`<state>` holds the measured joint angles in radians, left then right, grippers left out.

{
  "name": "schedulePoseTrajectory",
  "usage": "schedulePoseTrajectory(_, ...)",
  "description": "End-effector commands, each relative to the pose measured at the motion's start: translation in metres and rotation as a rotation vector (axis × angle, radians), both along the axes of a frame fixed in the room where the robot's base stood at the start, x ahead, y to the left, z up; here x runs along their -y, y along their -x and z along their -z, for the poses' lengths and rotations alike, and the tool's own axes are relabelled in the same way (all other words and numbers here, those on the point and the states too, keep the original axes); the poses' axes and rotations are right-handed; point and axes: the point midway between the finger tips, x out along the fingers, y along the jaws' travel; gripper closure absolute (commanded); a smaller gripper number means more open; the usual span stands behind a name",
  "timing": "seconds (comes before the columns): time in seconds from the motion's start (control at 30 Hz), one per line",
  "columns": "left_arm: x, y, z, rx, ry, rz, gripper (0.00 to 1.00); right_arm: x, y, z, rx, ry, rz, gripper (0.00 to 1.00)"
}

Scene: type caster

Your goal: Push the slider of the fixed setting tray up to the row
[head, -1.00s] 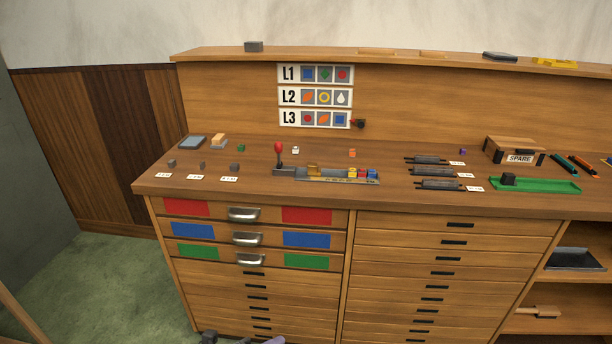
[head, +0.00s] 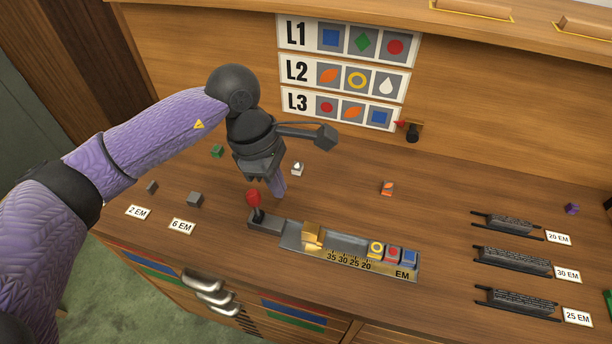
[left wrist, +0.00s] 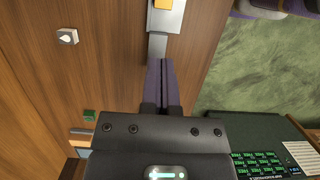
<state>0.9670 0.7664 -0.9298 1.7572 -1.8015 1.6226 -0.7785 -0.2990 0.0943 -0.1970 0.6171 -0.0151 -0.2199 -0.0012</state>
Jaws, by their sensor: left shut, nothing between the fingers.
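The grey metal setting tray (head: 345,243) lies on the bench top, with a scale and "EM" on its front edge. Its brass slider (head: 313,235) stands towards the left end, near the 35 mark. The row at the right end has a yellow-ring block (head: 376,249), a red block (head: 392,254) and a blue block (head: 409,258). Bare channel separates slider and row. My left gripper (head: 280,190) is shut and empty, pointing down behind the red-knobbed lever, left of the slider. Its fingers (left wrist: 161,82) point towards the tray (left wrist: 168,18) in the left wrist view. My right gripper is not in view.
The red-knobbed lever (head: 254,203) rises at the tray's left end. A white drop block (head: 298,168) and an orange-marked block (head: 387,188) stand behind the tray. Labelled racks (head: 513,262) lie to the right. The bench between tray and racks is clear.

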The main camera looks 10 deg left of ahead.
Motion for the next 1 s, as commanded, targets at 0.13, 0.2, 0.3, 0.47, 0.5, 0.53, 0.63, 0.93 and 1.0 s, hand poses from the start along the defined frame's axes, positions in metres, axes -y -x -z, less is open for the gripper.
schedulePoseTrajectory(0.13, 0.000, 0.000, 0.009, 0.004, -0.015, 0.007, 1.00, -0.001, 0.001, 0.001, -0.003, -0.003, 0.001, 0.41)
schedulePoseTrajectory(0.2, 0.003, 0.000, 0.021, 0.003, -0.013, 0.007, 1.00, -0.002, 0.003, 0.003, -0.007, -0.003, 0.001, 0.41)
schedulePoseTrajectory(0.3, 0.009, 0.001, 0.042, 0.001, -0.012, 0.006, 1.00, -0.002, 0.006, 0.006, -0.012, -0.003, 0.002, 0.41)
schedulePoseTrajectory(0.47, 0.016, 0.001, 0.072, 0.003, -0.011, 0.005, 1.00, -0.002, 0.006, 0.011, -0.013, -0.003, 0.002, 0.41)
schedulePoseTrajectory(0.5, 0.018, 0.001, 0.079, 0.002, -0.010, 0.006, 1.00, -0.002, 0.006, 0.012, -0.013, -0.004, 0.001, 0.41)
schedulePoseTrajectory(0.53, 0.019, 0.001, 0.083, 0.002, -0.010, 0.006, 1.00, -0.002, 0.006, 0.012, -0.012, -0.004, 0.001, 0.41)
schedulePoseTrajectory(0.63, 0.021, 0.001, 0.092, 0.003, -0.010, 0.004, 1.00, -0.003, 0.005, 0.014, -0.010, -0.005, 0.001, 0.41)
schedulePoseTrajectory(0.93, 0.023, 0.001, 0.096, 0.004, -0.010, 0.004, 1.00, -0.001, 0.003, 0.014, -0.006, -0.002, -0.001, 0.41)
schedulePoseTrajectory(1.0, 0.023, 0.001, 0.096, 0.004, -0.010, 0.004, 1.00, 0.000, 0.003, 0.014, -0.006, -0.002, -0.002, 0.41)
